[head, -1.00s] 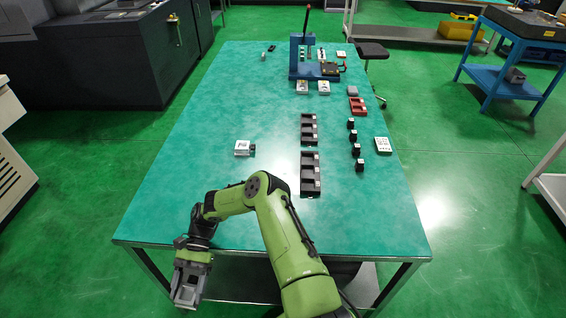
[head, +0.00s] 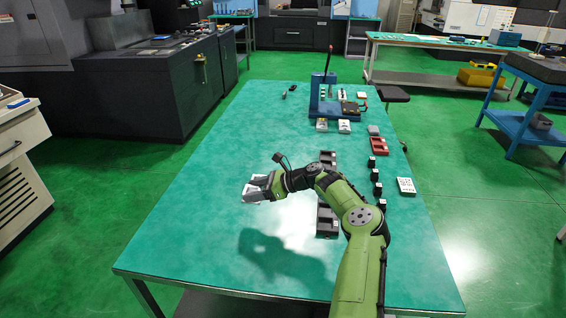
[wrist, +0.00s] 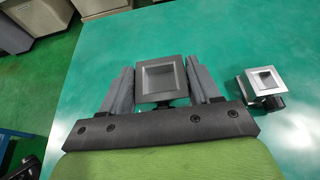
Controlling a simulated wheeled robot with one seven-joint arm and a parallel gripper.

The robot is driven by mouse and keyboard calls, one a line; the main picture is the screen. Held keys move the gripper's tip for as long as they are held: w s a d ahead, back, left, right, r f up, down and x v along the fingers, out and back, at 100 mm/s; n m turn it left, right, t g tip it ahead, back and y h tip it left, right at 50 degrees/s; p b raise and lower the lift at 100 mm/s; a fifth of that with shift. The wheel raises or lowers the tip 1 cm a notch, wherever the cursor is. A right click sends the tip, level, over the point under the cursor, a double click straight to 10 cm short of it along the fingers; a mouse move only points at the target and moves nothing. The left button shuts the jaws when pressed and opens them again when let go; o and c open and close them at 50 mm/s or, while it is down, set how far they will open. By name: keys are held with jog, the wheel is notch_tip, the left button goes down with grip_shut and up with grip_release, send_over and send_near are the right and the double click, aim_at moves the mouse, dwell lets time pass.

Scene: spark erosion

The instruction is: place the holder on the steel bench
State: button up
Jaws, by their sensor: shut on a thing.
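A square metal holder (wrist: 161,77) with a recessed face is held between the two grey fingers of my gripper (wrist: 163,88) in the wrist view. A second, similar square metal piece (wrist: 265,82) with a dark block stands on the teal top to its right, apart from it. In the head view my gripper (head: 258,187) is over the left-middle of the teal-topped bench (head: 190,220), which has steel legs. A pale piece shows at the fingers; I cannot tell there which of the two it is. The held holder's underside is hidden.
Dark trays (head: 327,222), partly behind my arm, and black blocks (head: 376,175) stand to the right. The bench's left side and near left are clear.

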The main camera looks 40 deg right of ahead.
aim_at(256, 218)
notch_tip(256, 218, down, 9)
jog(key=shift+f+b, duration=0.1)
jog(key=shift+b, duration=0.95)
jog(key=o, duration=1.4)
jog(key=shift+a, duration=0.1)
jog(key=shift+c, duration=0.2)
